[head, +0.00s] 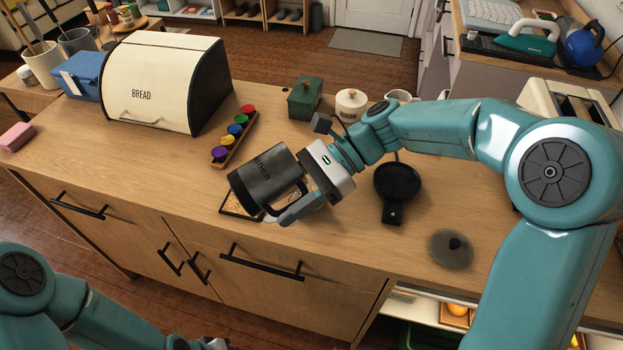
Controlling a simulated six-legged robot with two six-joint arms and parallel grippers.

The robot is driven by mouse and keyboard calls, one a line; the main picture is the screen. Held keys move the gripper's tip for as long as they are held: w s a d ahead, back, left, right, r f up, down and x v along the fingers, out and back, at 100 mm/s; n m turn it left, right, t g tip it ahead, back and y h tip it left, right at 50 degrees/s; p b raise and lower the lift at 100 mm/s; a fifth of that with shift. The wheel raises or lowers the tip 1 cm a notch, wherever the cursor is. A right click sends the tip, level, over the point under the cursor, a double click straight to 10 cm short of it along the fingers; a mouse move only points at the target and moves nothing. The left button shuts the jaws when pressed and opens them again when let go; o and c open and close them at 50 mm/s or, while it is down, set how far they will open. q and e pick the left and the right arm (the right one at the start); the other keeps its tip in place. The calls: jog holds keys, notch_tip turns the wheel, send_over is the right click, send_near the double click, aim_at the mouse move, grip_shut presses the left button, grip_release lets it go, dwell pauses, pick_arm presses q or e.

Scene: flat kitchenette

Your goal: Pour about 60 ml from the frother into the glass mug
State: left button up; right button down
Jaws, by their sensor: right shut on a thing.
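The frother (267,180) is a dark grey cylindrical jug with lettering on its side and a black handle. My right gripper (298,203) is shut on it at the handle side and holds it over the counter's front part, tilted. I cannot see its contents or any liquid flowing. I cannot make out the glass mug; the frother and gripper cover part of the counter there. Only a small part of my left gripper (200,344) shows at the bottom edge, and its fingers are cut off.
A dark-rimmed tray (228,208) lies partly under the frother. A rack of coloured pods (233,132), a bread box (165,85), a green box (306,98) and a white lidded pot (351,104) stand behind. A black pan (397,183) and a round lid (451,250) lie right.

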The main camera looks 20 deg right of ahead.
jog(key=h+p, duration=0.1)
jog(key=p, duration=0.1)
jog(key=h+p, duration=0.2)
jog(key=p, duration=0.1)
jog(key=a+t+h+p, duration=0.1)
jog(key=h+p, duration=0.1)
jog(key=p, duration=0.1)
jog(key=shift+s+f, duration=0.15)
jog(key=shift+f, duration=0.25)
jog(key=shift+s, duration=0.1)
jog(key=shift+d, duration=0.1)
dwell(0.4)
dwell(0.8)
